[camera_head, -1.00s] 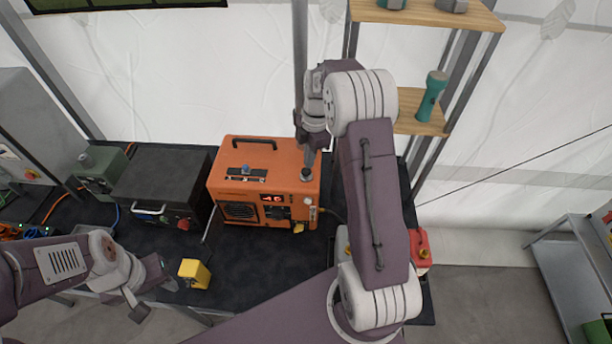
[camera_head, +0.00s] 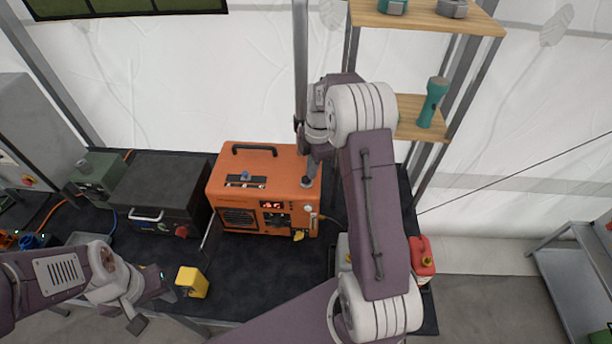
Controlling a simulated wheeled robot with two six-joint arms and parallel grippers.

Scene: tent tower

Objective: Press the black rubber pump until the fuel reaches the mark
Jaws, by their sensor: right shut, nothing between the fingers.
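The orange generator (camera_head: 240,190) stands on the black-topped table with a lit red display on its front; I cannot read the number surely. The black rubber pump (camera_head: 307,183) sits on its top at the front right corner. My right gripper (camera_head: 312,172) points down at the pump, shut and empty. Its tip looks on or just above the pump; contact cannot be told. My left gripper (camera_head: 148,304) is at the table's front left with its fingers apart and empty. The fuel level and its mark are too small to make out.
A dark box (camera_head: 160,190) stands left of the generator. A small yellow block (camera_head: 192,281) lies at the table's front. A red can (camera_head: 421,260) is on the right, partly behind my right arm. A wooden shelf (camera_head: 412,131) with a teal flashlight (camera_head: 432,102) rises behind.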

